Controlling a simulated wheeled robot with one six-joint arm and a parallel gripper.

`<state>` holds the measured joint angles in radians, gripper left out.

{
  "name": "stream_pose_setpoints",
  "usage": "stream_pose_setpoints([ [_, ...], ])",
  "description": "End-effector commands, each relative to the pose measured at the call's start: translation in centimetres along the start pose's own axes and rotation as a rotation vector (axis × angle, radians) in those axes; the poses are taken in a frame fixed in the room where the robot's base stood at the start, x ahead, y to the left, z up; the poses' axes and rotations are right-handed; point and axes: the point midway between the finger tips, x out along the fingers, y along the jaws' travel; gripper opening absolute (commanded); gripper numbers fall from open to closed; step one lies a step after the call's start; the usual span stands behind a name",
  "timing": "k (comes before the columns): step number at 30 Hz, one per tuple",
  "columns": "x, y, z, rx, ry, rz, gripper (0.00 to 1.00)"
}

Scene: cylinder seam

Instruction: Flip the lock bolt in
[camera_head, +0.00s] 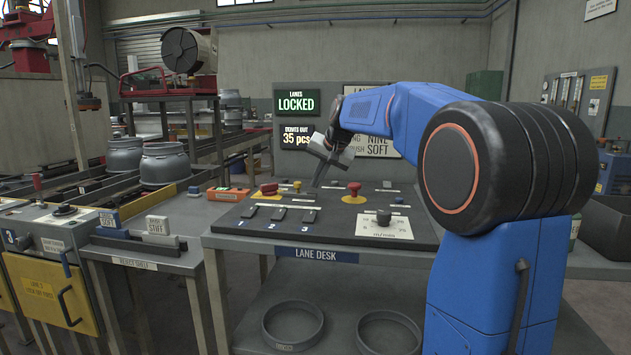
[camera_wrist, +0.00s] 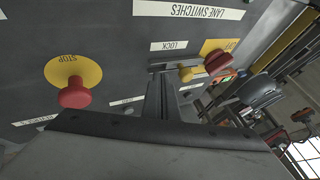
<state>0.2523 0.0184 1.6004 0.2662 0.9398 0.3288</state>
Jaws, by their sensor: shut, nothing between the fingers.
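The lock bolt's small brass knob (camera_head: 297,185) stands on the lane desk panel, beside a red mushroom knob (camera_head: 269,188). In the wrist view the brass knob (camera_wrist: 185,74) sits on a grey bar under the LOCK label (camera_wrist: 175,46), close to the red knob (camera_wrist: 217,63) on its yellow plate. My gripper (camera_head: 315,186) points down at the panel, just right of the brass knob. Its shut, empty fingers (camera_wrist: 160,85) show beside the knob in the wrist view. I cannot tell whether they touch the bar. The fingers hide part of the panel behind them.
A red STOP button (camera_head: 353,188) on a yellow plate stands right of my gripper. Several lane switches (camera_head: 278,213) lie in front, and a dial (camera_head: 383,217) is at the front right. An orange box (camera_head: 228,194) sits at the desk's left edge.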

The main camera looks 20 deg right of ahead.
Motion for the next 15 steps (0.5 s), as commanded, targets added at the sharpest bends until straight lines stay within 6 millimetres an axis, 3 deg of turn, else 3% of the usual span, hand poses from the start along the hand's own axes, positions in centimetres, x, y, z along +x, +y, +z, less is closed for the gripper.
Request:
stream_pose_setpoints([
  [15,-8.3,0.1,-0.1,0.000,0.002,0.000,0.00],
])
